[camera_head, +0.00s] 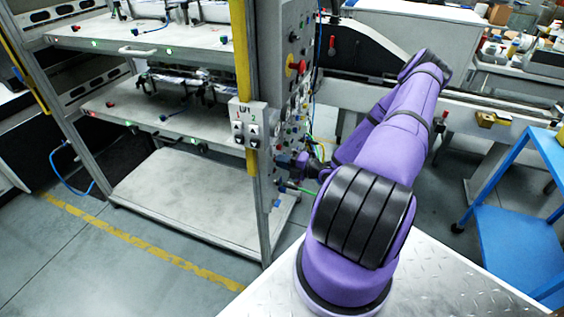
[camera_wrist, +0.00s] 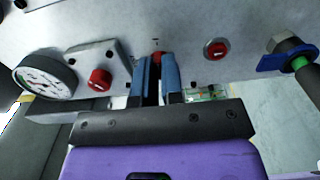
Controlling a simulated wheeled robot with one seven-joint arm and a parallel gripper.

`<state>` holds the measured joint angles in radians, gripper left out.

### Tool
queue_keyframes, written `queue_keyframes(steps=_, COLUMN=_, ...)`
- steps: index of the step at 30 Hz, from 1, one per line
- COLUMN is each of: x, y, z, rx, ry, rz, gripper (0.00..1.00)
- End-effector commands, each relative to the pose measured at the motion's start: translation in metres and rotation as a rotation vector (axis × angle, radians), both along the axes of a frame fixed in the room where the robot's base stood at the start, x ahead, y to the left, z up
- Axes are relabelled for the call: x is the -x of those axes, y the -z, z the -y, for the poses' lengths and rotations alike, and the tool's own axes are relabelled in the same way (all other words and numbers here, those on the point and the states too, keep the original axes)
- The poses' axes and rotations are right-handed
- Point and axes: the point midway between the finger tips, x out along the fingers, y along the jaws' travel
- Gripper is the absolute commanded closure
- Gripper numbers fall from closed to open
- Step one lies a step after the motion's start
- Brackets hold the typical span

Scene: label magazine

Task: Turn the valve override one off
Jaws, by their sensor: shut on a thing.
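My gripper (camera_wrist: 156,66) shows in the wrist view with its two blue fingers against the grey panel (camera_wrist: 125,25). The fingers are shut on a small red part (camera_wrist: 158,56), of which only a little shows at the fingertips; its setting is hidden. Two other red controls are on the panel: a red knob (camera_wrist: 100,80) to the left and a round red control with a light mark (camera_wrist: 216,49) to the right. I cannot tell from any label which is valve override one. In the head view my gripper (camera_head: 306,165) is at the panel's lower side, partly hidden by my purple arm.
A pressure gauge (camera_wrist: 45,77) is left of the fingers, and a blue-handled valve (camera_wrist: 287,57) with a green hose is at right. In the head view, a switch box (camera_head: 250,125) marked 1 and 2 is on the rack post. A blue cart (camera_head: 520,240) stands at right.

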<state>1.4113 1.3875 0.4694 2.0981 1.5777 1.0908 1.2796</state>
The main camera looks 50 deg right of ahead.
Motion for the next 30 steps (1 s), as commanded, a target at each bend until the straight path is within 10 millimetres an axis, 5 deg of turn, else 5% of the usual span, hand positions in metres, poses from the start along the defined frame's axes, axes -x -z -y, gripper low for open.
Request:
queue_keyframes(steps=11, x=0.0002, y=0.0004, z=0.0, rx=0.086, ry=0.0, rz=0.035, gripper=1.0)
queue_keyframes(steps=30, x=0.0007, y=0.0009, z=0.0002, rx=0.61, ry=-0.001, rz=0.249, gripper=1.0)
